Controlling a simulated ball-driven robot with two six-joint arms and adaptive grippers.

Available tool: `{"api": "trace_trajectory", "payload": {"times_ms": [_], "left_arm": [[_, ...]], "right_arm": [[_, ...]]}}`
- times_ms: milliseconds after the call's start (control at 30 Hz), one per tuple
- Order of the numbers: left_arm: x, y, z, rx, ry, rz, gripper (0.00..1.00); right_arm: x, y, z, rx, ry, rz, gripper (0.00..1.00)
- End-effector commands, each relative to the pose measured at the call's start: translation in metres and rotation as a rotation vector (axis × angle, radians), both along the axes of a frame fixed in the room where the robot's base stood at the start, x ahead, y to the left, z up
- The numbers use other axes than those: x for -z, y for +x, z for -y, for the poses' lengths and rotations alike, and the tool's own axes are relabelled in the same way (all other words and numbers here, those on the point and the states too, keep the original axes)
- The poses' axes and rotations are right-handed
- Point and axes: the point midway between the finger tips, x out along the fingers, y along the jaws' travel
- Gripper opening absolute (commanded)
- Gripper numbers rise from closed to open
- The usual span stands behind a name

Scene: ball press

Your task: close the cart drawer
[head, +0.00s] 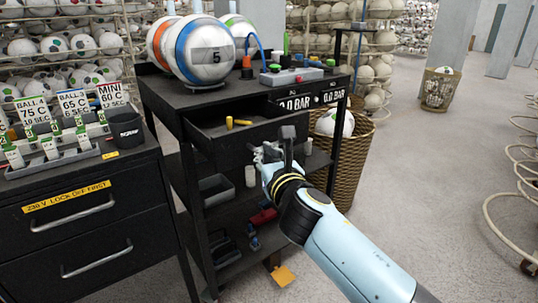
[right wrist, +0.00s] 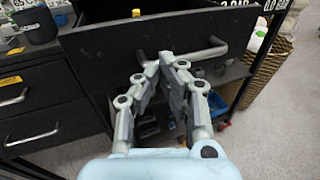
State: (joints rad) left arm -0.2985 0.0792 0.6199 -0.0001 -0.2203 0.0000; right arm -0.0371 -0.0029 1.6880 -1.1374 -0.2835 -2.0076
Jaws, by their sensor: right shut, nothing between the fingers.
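The cart drawer (head: 236,150) is pulled out of the black cart (head: 165,88), with yellow pieces (head: 240,122) lying inside. In the right wrist view the drawer's dark front (right wrist: 105,55) spans the upper part, with a grey bar handle (right wrist: 208,50) on it. My right gripper (head: 272,150) is at the drawer front, its fingers together and empty. In the right wrist view my right gripper (right wrist: 160,62) has its tips close to the front, by the left end of the handle. I cannot tell whether they touch. My left gripper is out of view.
A wicker basket (head: 350,160) stands close at the cart's right.

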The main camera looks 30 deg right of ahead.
Motion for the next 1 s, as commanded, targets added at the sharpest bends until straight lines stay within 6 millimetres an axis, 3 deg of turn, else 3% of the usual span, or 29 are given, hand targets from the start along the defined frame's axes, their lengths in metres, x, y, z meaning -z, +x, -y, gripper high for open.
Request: {"api": "trace_trajectory", "payload": {"times_ms": [267,467,667,1000], "left_arm": [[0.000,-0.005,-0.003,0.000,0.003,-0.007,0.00],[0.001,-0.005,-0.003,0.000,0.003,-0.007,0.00],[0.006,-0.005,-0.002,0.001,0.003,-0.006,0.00],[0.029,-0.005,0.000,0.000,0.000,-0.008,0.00]], "right_arm": [[0.000,0.000,0.000,0.000,0.000,0.000,0.00],[0.000,0.013,-0.001,0.000,0.000,0.001,0.00],[0.000,0.048,-0.004,0.001,0.001,0.002,0.00],[0.003,0.128,-0.010,0.001,0.000,0.001,0.00]]}}
